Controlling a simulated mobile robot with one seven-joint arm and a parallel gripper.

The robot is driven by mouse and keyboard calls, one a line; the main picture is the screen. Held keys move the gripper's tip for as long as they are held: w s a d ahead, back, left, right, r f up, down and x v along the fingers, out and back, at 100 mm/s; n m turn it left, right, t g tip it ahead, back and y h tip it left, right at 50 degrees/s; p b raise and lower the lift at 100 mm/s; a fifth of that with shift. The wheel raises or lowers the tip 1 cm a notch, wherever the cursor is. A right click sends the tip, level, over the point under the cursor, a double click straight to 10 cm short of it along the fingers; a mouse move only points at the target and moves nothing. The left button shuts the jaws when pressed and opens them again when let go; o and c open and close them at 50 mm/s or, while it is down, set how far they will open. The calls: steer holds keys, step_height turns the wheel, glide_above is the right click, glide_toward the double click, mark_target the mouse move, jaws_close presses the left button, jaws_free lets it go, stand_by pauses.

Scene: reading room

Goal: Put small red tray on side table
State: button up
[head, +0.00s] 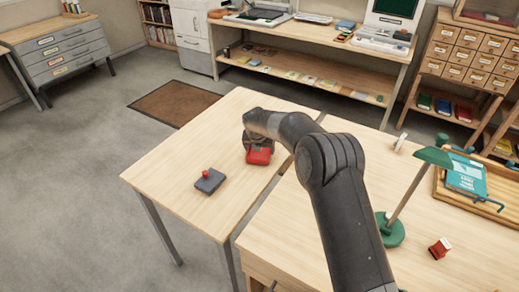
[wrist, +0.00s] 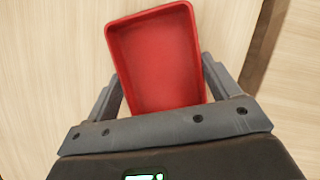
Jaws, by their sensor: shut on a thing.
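The small red tray (head: 259,156) is at my gripper (head: 257,145), over the light wooden side table (head: 170,170), near its right part. In the wrist view the tray (wrist: 155,60) is empty, with raised walls, and sits between the two fingers of my gripper (wrist: 160,85), which is shut on it. The tray looks about level and slightly turned. The wood surface is right beneath it; I cannot tell whether the tray touches it. My arm hides part of the tray's surroundings in the head view.
A dark grey block with a red knob (head: 209,181) lies on the side table, left of the tray. A larger desk (head: 300,235) stands to the right across a narrow gap, with a green lamp (head: 391,229) and a small red item (head: 440,248). The side table's left part is clear.

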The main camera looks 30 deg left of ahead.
steer(key=shift+f, duration=0.2)
steer(key=o, duration=1.1)
steer(key=shift+c, duration=0.2)
steer(key=v, duration=1.2)
steer(key=shift+d, duration=0.1)
